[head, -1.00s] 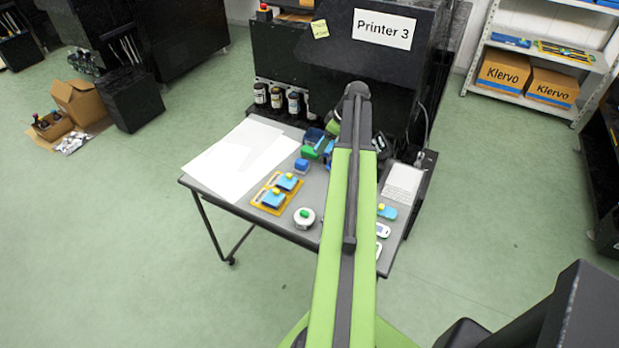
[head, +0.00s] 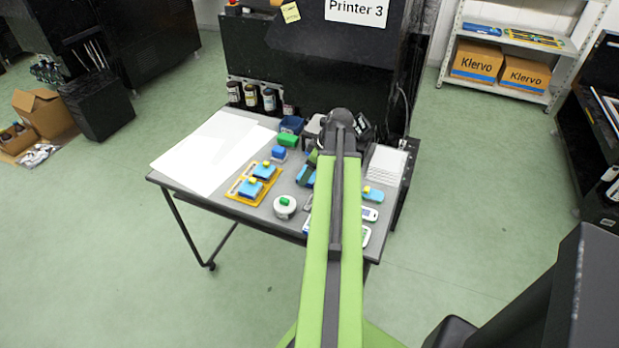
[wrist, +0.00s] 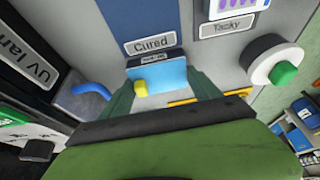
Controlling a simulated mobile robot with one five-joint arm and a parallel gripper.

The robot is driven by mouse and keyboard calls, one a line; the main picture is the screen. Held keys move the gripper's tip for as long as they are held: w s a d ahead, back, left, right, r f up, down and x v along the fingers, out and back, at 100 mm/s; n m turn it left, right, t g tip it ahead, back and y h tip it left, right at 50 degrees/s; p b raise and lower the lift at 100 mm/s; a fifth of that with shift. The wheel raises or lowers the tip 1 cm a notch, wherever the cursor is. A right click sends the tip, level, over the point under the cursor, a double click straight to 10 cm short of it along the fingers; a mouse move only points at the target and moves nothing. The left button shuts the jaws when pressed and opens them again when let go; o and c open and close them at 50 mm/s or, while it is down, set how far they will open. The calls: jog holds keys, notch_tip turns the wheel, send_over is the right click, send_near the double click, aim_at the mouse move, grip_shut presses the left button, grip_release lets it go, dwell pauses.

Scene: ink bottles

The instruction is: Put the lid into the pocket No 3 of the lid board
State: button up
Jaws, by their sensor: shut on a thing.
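My gripper (wrist: 162,92) has its green fingers on either side of a blue lid (wrist: 168,76) with a yellow knob, and is shut on it. A small label on the lid's far edge is too small to read. In the head view my gripper (head: 312,162) is partly hidden by my arm, with the blue lid (head: 305,178) just below it. The yellow-orange board (head: 238,187) lies at the table's left front and bears two blue pieces with yellow knobs. I cannot read any pocket number. A yellow edge (wrist: 208,99) shows beside the lid in the wrist view.
A white round thing with a green button (head: 285,209) stands right of the board. White sheets (head: 205,150) cover the table's left. Bottles (head: 251,95) stand at the back.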

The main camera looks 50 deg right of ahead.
jog(key=shift+f, duration=0.2)
jog(key=o, duration=1.4)
jog(key=shift+r, duration=0.1)
jog(key=shift+c, duration=0.2)
jog(key=shift+r+p, duration=0.3)
jog(key=shift+p, duration=0.05)
jog(key=p+v, duration=1)
jog(key=v, duration=0.1)
jog(key=shift+r+p, duration=0.4)
